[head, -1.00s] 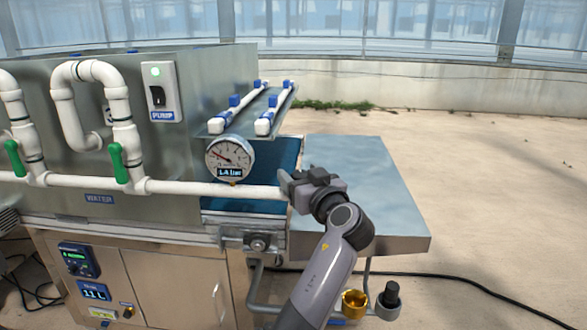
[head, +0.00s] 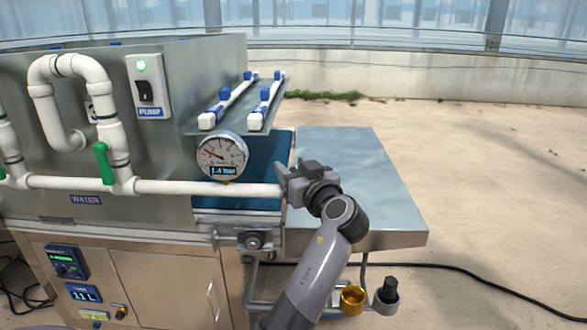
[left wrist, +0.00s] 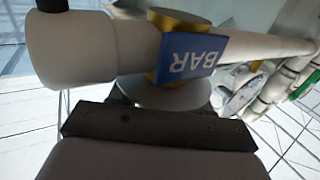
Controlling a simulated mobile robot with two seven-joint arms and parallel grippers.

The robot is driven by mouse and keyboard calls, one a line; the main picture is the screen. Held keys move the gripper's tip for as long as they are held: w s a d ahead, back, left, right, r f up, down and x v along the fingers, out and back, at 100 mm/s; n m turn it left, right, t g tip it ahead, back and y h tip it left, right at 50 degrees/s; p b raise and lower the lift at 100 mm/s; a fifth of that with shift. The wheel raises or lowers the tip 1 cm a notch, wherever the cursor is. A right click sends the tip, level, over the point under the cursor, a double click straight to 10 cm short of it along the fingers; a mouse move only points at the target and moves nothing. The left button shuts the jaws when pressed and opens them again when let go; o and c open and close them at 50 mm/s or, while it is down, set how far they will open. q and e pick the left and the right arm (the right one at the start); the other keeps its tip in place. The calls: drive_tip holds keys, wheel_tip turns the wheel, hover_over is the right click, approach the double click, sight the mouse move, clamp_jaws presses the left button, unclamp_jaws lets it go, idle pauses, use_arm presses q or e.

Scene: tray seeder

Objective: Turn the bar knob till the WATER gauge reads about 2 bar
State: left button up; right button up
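The round white WATER gauge (head: 222,156) stands above the white pipe in the head view, and its small display reads 1.4 bar. In the left wrist view a blue BAR label (left wrist: 191,58) sits on a brass collar around the pipe, with a pale grey round knob (left wrist: 165,94) just below it. My left gripper (head: 287,180) is at the right end of the pipe in the head view. In the left wrist view it is right up against the knob. The fingertips are mostly hidden, so its grip is unclear. My right gripper is out of view.
The white pipe (head: 205,188) runs along the front of the steel machine. A green-handled valve (head: 102,163) and a PUMP switch (head: 149,86) with a lit green lamp are to the left. A steel table (head: 365,185) lies behind my arm. A brass cup (head: 352,300) is low at right.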

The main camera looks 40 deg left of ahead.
use_arm(q)
drive_tip(key=shift+c, duration=0.8)
drive_tip(key=shift+t, duration=0.3)
drive_tip(key=shift+w+r+m+t+h+p, duration=0.1)
drive_tip(key=shift+m+t+h+p, duration=0.4)
drive_tip(key=shift+m+t+h, duration=0.55)
drive_tip(key=shift+w+d+r+m+t+h+p, duration=0.1)
drive_tip(key=shift+m+t+h+p, duration=0.35)
drive_tip(key=shift+m+t+h, duration=0.1)
drive_tip(key=shift+d+r+m+t+h+p, duration=0.1)
drive_tip(key=shift+m+t+h+p, duration=0.3)
drive_tip(key=shift+t+p, duration=0.1)
drive_tip(key=m+t+h+p, duration=0.1)
drive_tip(key=h+p, duration=0.1)
drive_tip(key=m+t+h+p, duration=0.1)
drive_tip(key=m+h+p, duration=0.1)
drive_tip(key=m+t+h+p, duration=0.1)
drive_tip(key=h+p, duration=0.1)
drive_tip(key=p, duration=0.1)
drive_tip(key=shift+w+d+m, duration=0.2)
drive_tip(key=shift+d+m, duration=0.05)
drive_tip(key=shift+m, duration=0.05)
drive_tip(key=shift+d+f+m+t+h+p, duration=0.15)
drive_tip(key=shift+m+t+h+p, duration=0.25)
drive_tip(key=shift+m+h+p, duration=0.65)
drive_tip(key=shift+n+h, duration=0.25)
drive_tip(key=shift+h, duration=0.1)
